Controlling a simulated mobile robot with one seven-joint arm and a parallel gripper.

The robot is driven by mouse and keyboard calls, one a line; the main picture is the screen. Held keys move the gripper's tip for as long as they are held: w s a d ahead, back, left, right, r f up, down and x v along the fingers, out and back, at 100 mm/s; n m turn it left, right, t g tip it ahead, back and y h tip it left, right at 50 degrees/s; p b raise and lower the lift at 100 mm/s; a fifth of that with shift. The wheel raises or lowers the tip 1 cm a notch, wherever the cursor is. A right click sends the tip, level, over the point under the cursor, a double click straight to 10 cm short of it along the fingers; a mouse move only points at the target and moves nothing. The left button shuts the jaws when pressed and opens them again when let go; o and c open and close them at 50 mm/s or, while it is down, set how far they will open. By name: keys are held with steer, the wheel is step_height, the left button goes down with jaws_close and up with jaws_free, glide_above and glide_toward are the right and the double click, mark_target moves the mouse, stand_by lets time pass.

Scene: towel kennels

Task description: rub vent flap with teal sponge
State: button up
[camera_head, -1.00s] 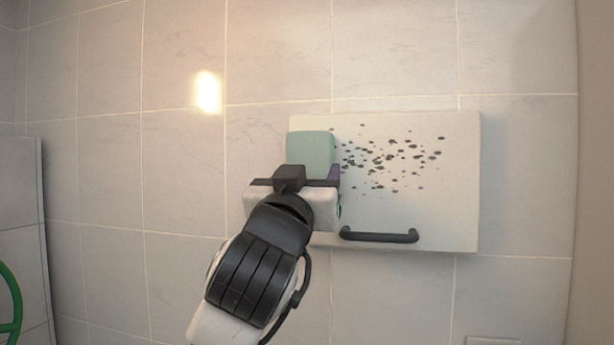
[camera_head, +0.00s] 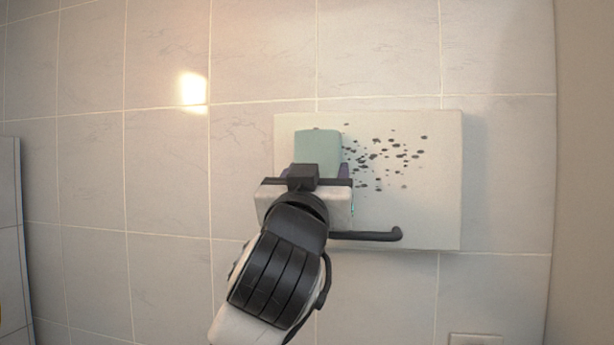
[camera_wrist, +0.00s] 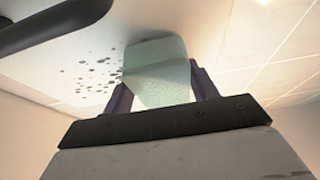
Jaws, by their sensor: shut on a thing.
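The vent flap (camera_head: 435,200) is a cream panel on the tiled wall with a dark bar handle (camera_head: 372,236) along its lower part. Dark specks (camera_head: 385,157) cover its middle. My gripper (camera_head: 318,172) is shut on the teal sponge (camera_head: 318,148), which lies over the left part of the flap, left of most specks. In the wrist view the sponge (camera_wrist: 158,72) sits between the purple fingers, with specks beside it. I cannot tell for certain whether it touches the panel. My gripper hides the handle's left end in the head view.
Grey-white wall tiles (camera_head: 165,170) surround the flap. A pale plate (camera_head: 476,340) is low on the wall at right. A panel edge (camera_head: 10,240) stands at far left. The flap's right part is free of my arm.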

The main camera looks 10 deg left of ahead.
mark_target(366, 158)
steer(key=shift+w+d, duration=0.15)
steer(key=shift+d, duration=3.2)
steer(key=shift+d+b, duration=0.8)
steer(key=shift+d, duration=4.1)
steer(key=shift+a+b, duration=0.3)
steer(key=shift+a, duration=7.6)
steer(key=a+r+p, duration=0.1)
steer(key=a+p, duration=0.1)
steer(key=a, duration=0.2)
steer(key=shift+d+b, duration=0.35)
steer(key=shift+d, duration=4.75)
